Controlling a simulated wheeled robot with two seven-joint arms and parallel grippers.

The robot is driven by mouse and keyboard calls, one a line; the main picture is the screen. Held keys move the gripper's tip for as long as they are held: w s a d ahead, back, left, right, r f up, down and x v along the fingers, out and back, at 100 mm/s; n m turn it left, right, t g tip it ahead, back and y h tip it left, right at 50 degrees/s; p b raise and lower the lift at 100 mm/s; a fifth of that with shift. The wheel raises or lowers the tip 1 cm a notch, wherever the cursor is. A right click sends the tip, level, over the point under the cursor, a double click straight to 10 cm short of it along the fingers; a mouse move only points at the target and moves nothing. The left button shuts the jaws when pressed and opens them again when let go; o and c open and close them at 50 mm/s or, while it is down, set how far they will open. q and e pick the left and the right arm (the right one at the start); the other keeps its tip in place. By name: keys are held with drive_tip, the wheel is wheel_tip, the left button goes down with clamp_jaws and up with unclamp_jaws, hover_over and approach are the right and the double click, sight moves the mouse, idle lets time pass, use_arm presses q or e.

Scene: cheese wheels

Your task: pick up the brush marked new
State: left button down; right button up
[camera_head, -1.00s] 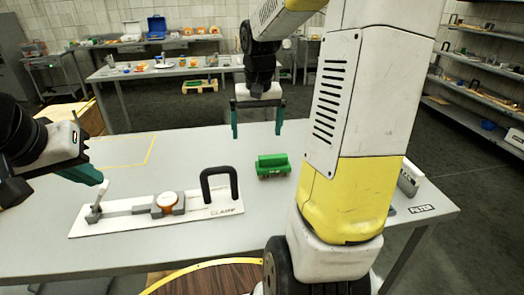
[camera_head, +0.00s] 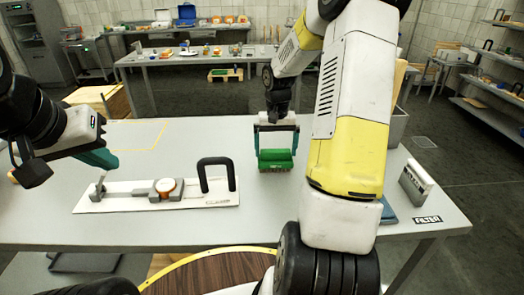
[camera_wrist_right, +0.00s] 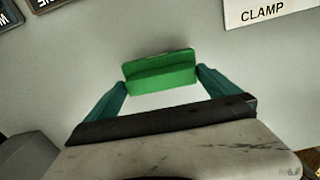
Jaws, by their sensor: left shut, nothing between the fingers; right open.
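A green brush (camera_head: 275,160) lies on the grey table, right of the black handle of the clamp board. In the right wrist view the brush (camera_wrist_right: 160,70) lies crosswise between the fingertips. My right gripper (camera_head: 276,152) is open, with one teal finger at each end of the brush. It looks very close at both ends; I cannot tell whether the fingers touch it. No marking on the brush is readable. My left gripper (camera_head: 112,163) is shut and empty, just above the lever end of the clamp board.

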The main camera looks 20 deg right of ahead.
sight(276, 151)
drive_tip(key=shift+f, duration=0.55)
drive_tip(key=c, duration=1.3)
wheel_tip(276, 151, up, 10)
drive_tip(key=shift+r, duration=0.1)
drive_tip(key=o, duration=1)
drive_tip(key=c, duration=0.6)
drive_tip(key=shift+s, duration=0.1)
